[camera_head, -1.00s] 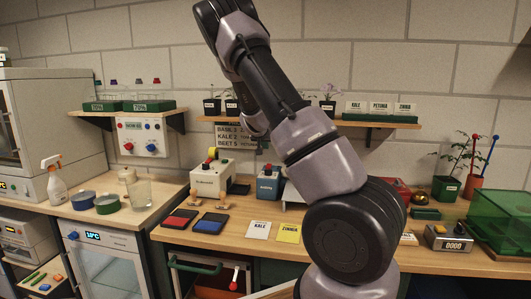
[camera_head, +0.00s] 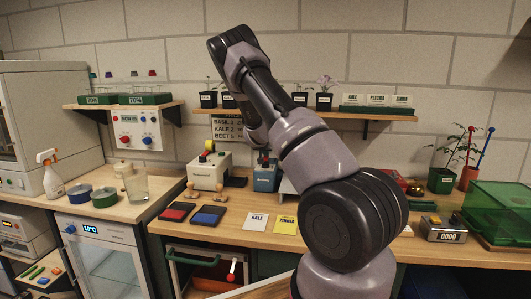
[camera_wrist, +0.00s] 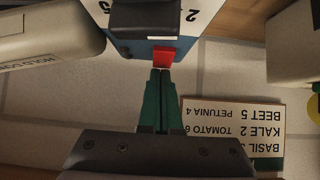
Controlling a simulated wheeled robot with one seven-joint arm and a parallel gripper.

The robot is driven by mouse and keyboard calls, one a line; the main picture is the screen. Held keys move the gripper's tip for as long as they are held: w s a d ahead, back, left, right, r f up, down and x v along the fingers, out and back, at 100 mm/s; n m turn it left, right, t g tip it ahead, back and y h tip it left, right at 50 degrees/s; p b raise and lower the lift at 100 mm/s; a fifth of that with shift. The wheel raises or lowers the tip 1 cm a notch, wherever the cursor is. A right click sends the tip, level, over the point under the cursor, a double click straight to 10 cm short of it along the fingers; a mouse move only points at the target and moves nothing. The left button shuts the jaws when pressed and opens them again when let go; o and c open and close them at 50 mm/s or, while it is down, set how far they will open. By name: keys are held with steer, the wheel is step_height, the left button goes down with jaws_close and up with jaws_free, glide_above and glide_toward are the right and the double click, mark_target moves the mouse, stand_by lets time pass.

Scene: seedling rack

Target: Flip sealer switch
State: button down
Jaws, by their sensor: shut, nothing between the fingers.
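The blue sealer box (camera_head: 266,179) stands on the bench behind my arm, partly hidden by it. In the wrist view its blue front (camera_wrist: 135,46) is at the top, under a dark bar and a white panel with digits. A red switch (camera_wrist: 165,55) sticks out from that front. My gripper (camera_wrist: 160,74) is shut and empty, its green fingers pointing at the box. The fingertips are right at the edge of the red switch; I cannot tell whether they touch it. In the head view my gripper is mostly hidden by the arm.
A white machine with a yellow part (camera_head: 208,170) stands left of the box. A board with plant names (camera_wrist: 233,132) is on the wall. Red and blue pads (camera_head: 207,217) and seed cards (camera_head: 256,222) lie in front. A shelf with pots (camera_head: 324,101) is above.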

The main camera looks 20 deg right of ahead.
steer(key=shift+w+d+f, duration=0.1)
steer(key=shift+w+f, duration=0.1)
steer(key=shift+f, duration=0.15)
steer(key=shift+w+d, duration=0.1)
steer(key=shift+w+d+r, duration=0.15)
steer(key=shift+w+d, duration=0.2)
steer(key=shift+w, duration=0.2)
steer(key=shift+r, duration=0.1)
steer(key=v, duration=0.9)
steer(key=shift+s+a+r, duration=0.15)
steer(key=shift+s, duration=0.05)
steer(key=shift+s+a+r, duration=0.2)
steer(key=shift+s+r, duration=0.1)
steer(key=shift+s, duration=0.1)
